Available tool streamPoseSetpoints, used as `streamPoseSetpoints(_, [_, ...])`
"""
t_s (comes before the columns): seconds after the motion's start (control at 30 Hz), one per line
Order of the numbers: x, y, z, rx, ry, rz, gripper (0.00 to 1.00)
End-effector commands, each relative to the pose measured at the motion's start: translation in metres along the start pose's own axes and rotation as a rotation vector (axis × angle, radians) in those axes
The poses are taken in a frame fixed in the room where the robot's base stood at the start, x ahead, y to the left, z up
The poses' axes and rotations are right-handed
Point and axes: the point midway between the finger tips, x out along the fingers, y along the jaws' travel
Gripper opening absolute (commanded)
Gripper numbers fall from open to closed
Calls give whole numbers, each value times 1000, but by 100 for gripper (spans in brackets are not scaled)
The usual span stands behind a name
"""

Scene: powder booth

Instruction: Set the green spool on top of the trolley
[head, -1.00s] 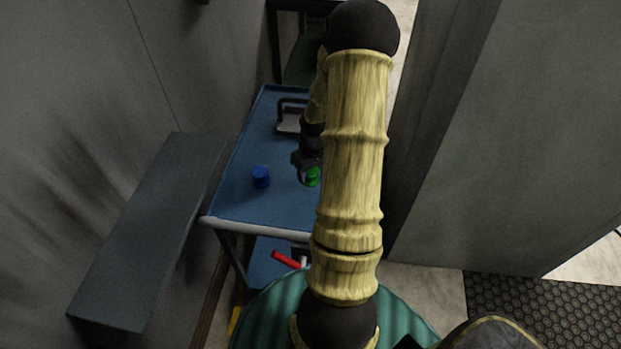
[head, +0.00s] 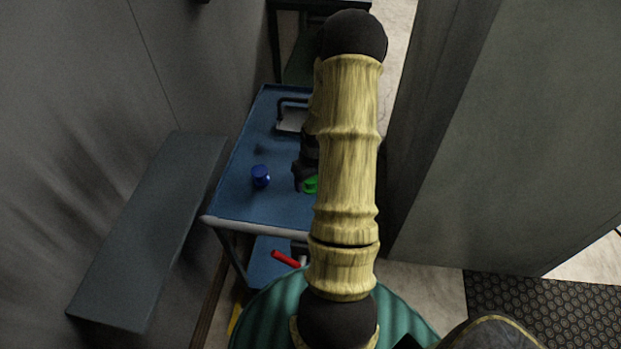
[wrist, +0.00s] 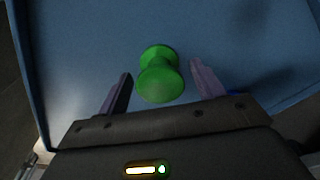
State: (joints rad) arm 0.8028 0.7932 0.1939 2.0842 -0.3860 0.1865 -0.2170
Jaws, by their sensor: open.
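The green spool (head: 311,185) is on the blue top of the trolley (head: 240,200), partly hidden behind my arm in the head view. In the wrist view the spool (wrist: 159,78) shows both its round flanges and narrower waist. My gripper (wrist: 160,70) is open, with one finger on each side of the spool and a visible gap on both sides. In the head view my gripper (head: 300,178) is small and dark, right beside the spool, and my arm hides part of it.
A blue spool (head: 261,176) stands on the trolley top to the left. A dark-handled item (head: 290,120) lies farther back. A red-handled tool (head: 286,258) is on the lower shelf. A grey bench (head: 150,230) is at left, and a tall grey panel (head: 500,130) is at right.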

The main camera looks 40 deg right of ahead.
Motion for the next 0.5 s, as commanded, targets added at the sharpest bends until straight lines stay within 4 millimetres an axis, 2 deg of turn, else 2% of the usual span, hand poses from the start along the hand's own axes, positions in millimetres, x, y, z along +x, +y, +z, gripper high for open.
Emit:
streamPoseSetpoints(0.27, [-11,1,0,1,1,1,67])
streamPoseSetpoints(0.5, [-50,1,-1,2,4,3,67])
